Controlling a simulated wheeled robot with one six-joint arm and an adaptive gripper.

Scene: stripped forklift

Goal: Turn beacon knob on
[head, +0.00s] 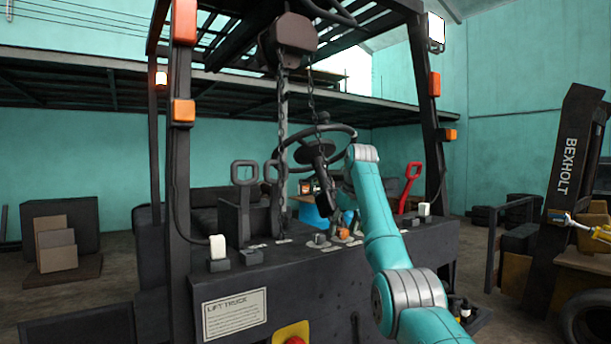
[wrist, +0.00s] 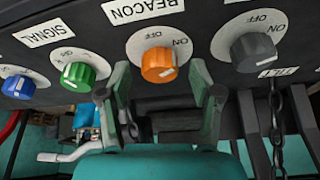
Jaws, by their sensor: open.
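The beacon knob (wrist: 158,64) is orange with a white pointer mark, under a BEACON label (wrist: 142,9) in the wrist view. Its dial has OFF and ON printed; the white mark shows on the knob's lower right face. My gripper (wrist: 160,78) is open, with one finger to each side of the orange knob. The fingers look apart from it, though depth is hard to judge. In the head view a small orange knob (head: 344,233) shows on the truck's panel beside my teal arm; my fingers are not clear there.
A green knob (wrist: 79,73) and a blue knob (wrist: 18,83) sit left of the beacon knob, a grey knob (wrist: 253,52) to its right. A chain (wrist: 276,125) hangs at the right. Levers, including a red one (head: 409,187), and a steering wheel (head: 316,148) stand near the panel.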

